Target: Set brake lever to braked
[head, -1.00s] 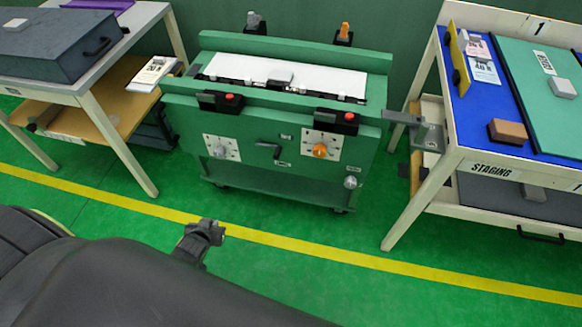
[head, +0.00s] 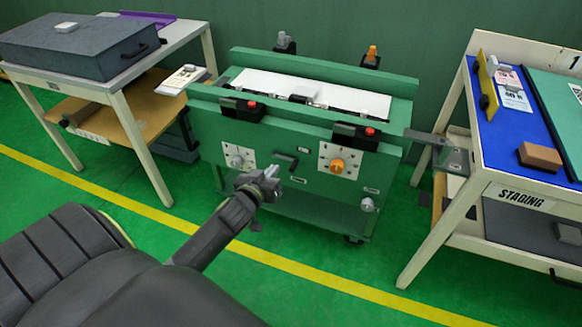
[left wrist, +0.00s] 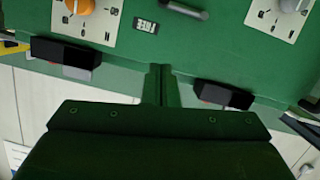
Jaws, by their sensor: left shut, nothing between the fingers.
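The brake lever (head: 286,158) looks like the dark bar on the front panel of the green cart (head: 330,195), between two dials. My left gripper (head: 273,173) is shut and empty. In the head view its tips appear just below and left of the lever, with no clear contact. The shut fingers (left wrist: 161,86) show mid-frame in the left wrist view, apart from the lever.
A grey dial (head: 238,158) and an orange dial (head: 338,164) flank the lever. Black clamps with red buttons (head: 250,105) stick out above. A silver knob (head: 367,205) is lower right. Tables stand left (head: 120,95) and right (head: 450,220); green floor lies between.

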